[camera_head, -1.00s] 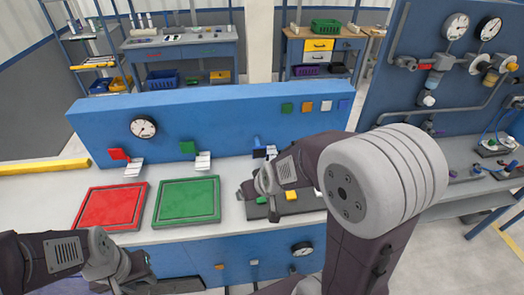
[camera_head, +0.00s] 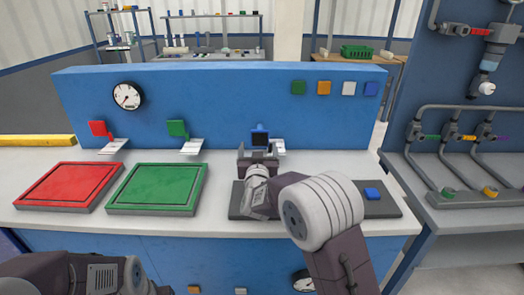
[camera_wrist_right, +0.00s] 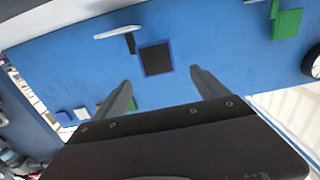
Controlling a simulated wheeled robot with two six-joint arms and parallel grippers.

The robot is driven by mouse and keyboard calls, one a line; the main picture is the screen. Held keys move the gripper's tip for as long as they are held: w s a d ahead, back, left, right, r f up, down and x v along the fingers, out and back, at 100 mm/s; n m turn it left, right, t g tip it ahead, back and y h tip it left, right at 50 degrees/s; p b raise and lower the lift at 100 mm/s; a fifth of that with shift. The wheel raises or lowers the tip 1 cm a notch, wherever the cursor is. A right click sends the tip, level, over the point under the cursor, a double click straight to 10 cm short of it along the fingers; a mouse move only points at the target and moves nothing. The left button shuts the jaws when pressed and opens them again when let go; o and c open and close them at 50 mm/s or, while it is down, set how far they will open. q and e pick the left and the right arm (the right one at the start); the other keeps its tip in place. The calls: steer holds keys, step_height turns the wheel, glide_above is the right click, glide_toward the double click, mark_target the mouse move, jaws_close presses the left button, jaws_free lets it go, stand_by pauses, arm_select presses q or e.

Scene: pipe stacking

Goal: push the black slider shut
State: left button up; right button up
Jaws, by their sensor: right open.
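A black square panel with a blue rim (camera_head: 260,138) is on the front of the blue wall, and it looks like the black slider. In the right wrist view it (camera_wrist_right: 157,58) lies just beyond the fingertips, beside a white plate (camera_wrist_right: 117,32). I cannot tell how far shut it is. My right gripper (camera_head: 258,151) is open and empty in front of the panel, its fingers apart on either side below it; it also shows in the right wrist view (camera_wrist_right: 160,77). No contact is visible. My left arm is at the lower left, its gripper out of view.
A red tray (camera_head: 68,186) and a green tray (camera_head: 157,188) lie on the bench at left. A dark board (camera_head: 385,207) with a blue block (camera_head: 372,194) lies under my right arm. A gauge (camera_head: 128,96) and coloured squares are on the blue wall (camera_head: 220,100).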

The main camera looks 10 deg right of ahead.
mark_target(260, 135)
steer(key=w, duration=0.3)
steer(key=w+d, duration=0.1)
steer(key=w, duration=0.2)
steer(key=w+d, duration=0.1)
steer(key=w, duration=0.2)
steer(key=shift+d+r, duration=0.1)
steer(key=shift+r, duration=0.05)
steer(key=shift+s, duration=0.1)
jaws_close()
steer(key=shift+r, duration=0.15)
steer(key=w+p, duration=0.1)
steer(key=w, duration=0.1)
steer(key=w+p, duration=0.1)
steer(key=p, duration=0.1)
steer(key=shift+w+d, duration=0.35)
steer(key=shift+d, duration=0.05)
steer(key=shift+w+p, duration=0.25)
steer(key=shift+p, duration=0.05)
